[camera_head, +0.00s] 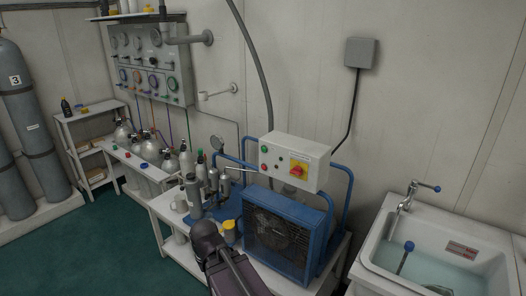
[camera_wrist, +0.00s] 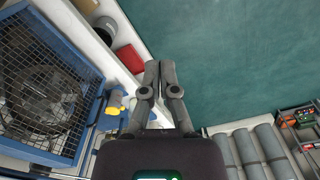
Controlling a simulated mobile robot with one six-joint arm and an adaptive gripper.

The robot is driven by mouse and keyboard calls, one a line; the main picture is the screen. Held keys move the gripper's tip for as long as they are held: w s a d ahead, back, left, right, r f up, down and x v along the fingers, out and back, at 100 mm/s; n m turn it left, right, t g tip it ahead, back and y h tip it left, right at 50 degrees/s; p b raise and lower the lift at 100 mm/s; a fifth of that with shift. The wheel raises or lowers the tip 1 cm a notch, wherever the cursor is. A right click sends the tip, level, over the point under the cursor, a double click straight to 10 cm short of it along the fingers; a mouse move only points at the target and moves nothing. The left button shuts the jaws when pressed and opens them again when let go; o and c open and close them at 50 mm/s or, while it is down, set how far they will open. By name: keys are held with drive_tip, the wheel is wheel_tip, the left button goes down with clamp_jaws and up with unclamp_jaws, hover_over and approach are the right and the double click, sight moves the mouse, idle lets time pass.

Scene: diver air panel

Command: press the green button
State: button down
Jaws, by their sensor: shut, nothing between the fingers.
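A white control box (camera_head: 315,160) is on the wall side above the blue caged fan unit in the head view. A small green button (camera_head: 264,149) is at the upper left of its front face. A red rotary switch (camera_head: 298,170) on a yellow plate is to the right on the same face. My gripper (camera_wrist: 160,66) is shut and empty in the wrist view, its fingers together over the bench edge. In the head view my dark arm is in front of the bench, below and left of the box; its fingertips cannot be made out. The box is not in the wrist view.
The blue fan unit (camera_head: 285,238) stands below the box, with blue tube rails around it. Small cylinders and a yellow-topped item (camera_head: 229,230) crowd the bench to its left. A sink (camera_head: 440,250) is at right. Green floor is open at lower left.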

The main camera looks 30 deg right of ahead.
sight(264, 149)
drive_tip(key=w+d+r+m+t+b, duration=0.1)
drive_tip(key=w+d+r+m+t, duration=0.15)
drive_tip(key=w, duration=0.45)
drive_tip(key=w+d+r+m+t+b, duration=0.1)
drive_tip(key=w+d+m+t, duration=0.1)
drive_tip(key=w+d+t, duration=0.35)
drive_tip(key=w+d+r+m+t, duration=0.1)
drive_tip(key=w+d+m+t, duration=0.1)
drive_tip(key=w, duration=0.7)
drive_tip(key=w+d+r+m+t+h+b, duration=0.1)
drive_tip(key=w+d+r+m+t+h, duration=0.2)
drive_tip(key=d, duration=0.5)
drive_tip(key=w+d+r+m+t+h+b, duration=0.1)
drive_tip(key=w+d+r+m+t+h, duration=0.2)
drive_tip(key=d+r, duration=0.6)
drive_tip(key=shift+w+d+r+m+t+h+b, duration=0.25)
drive_tip(key=shift+r+m+t+h, duration=0.65)
drive_tip(key=shift+m+t, duration=0.75)
drive_tip(key=shift+d+f+g, duration=0.1)
drive_tip(key=shift+d+g, duration=0.05)
drive_tip(key=shift+g, duration=0.1)
drive_tip(key=w+d, duration=0.3)
drive_tip(key=d, duration=0.5)
drive_tip(key=shift+w, duration=0.15)
